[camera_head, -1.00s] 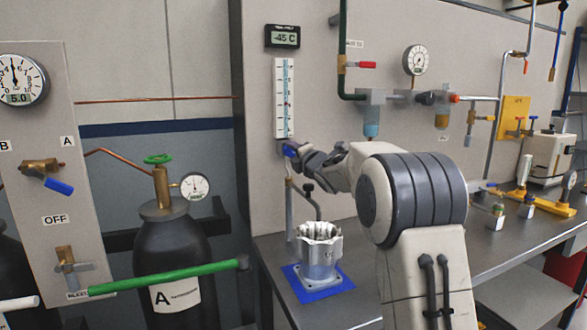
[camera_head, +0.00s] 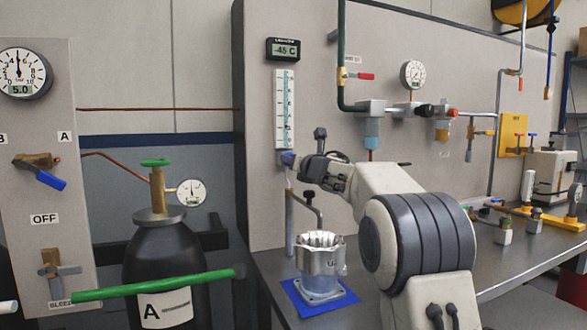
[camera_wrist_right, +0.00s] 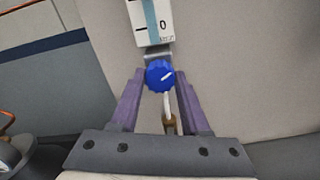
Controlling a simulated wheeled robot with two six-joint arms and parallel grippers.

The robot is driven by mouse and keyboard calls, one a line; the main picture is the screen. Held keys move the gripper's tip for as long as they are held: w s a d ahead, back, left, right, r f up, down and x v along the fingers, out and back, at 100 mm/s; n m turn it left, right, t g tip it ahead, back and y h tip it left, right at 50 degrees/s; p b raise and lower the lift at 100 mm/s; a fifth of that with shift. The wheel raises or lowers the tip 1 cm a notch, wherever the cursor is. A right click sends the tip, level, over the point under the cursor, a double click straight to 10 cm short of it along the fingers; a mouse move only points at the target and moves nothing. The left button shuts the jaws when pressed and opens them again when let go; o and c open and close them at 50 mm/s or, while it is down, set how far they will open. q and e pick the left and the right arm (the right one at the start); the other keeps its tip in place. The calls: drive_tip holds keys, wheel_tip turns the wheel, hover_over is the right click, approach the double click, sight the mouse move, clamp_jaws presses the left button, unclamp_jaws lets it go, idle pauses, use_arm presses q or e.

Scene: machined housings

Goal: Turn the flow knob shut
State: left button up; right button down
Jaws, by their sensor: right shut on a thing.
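The flow knob (camera_head: 287,158) is a small blue knob at the foot of the flow meter (camera_head: 284,108), a white scale strip on the grey panel. My right gripper (camera_head: 291,160) reaches it from the right. In the right wrist view the knob (camera_wrist_right: 160,76) sits between the two purple fingers of my right gripper (camera_wrist_right: 160,80), which is shut on its sides. The knob's white mark points up and right. The flow meter's zero (camera_wrist_right: 163,25) shows just above it. My left gripper is not in view.
A metal housing (camera_head: 320,257) stands on a blue mat (camera_head: 301,304) on the bench below my right arm. A thin pipe (camera_head: 289,220) runs down below the knob. A gas cylinder (camera_head: 150,255) and green bar (camera_head: 160,284) are at the left.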

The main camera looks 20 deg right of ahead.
drive_tip(key=n+b, duration=0.1)
drive_tip(key=n, duration=0.2)
drive_tip(key=n+b, duration=0.1)
drive_tip(key=n, duration=0.2)
drive_tip(key=shift+a+f, duration=0.1)
drive_tip(key=shift+f, duration=0.1)
drive_tip(key=n+b, duration=0.2)
drive_tip(key=n, duration=0.4)
drive_tip(key=shift+r, duration=0.1)
idle(0.3)
drive_tip(key=shift+c, duration=1.9)
unclamp_jaws()
drive_tip(key=shift+s, duration=0.1)
